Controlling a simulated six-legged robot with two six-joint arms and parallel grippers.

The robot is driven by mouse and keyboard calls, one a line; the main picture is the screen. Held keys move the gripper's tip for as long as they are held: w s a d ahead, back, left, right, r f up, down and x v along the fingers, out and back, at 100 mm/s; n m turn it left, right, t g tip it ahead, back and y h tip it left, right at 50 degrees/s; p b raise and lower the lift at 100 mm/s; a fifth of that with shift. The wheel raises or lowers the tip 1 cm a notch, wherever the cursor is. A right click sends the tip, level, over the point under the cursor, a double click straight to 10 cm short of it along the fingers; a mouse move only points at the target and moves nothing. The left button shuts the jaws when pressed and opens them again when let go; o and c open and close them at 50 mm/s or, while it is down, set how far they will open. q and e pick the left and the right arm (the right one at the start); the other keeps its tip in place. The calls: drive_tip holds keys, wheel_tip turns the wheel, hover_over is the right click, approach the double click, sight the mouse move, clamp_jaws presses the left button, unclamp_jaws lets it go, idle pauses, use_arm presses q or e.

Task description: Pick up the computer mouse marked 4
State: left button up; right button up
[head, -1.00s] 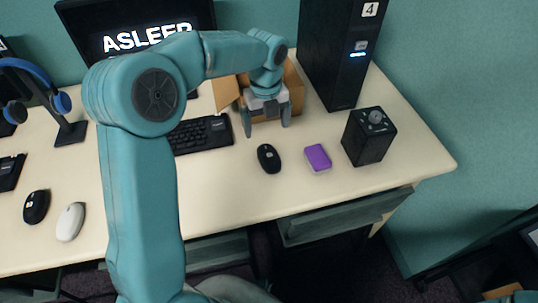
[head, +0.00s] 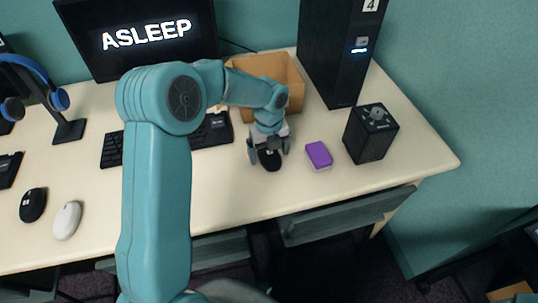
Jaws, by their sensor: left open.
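A black computer mouse (head: 271,161) lies on the pale desk, left of the purple block. My left gripper (head: 269,155) is directly over it, open, with one finger on each side of its far part. Whether the fingers touch the mouse I cannot tell. The near end of the mouse shows below the gripper; the rest is partly hidden. No number is readable on the mouse. The black computer tower (head: 338,60) behind bears a label 4. My right gripper is not in view.
A purple block (head: 319,154) and a black box with a knob (head: 369,140) stand to the right. A cardboard box (head: 291,78) and keyboard (head: 112,150) are behind. Another black mouse (head: 33,205) and a white mouse (head: 67,220) lie far left. The desk's front middle is clear.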

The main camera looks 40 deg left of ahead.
use_arm(q)
drive_tip(key=c, duration=1.2)
drive_tip(key=shift+o, duration=0.2)
drive_tip(key=shift+r, duration=0.15)
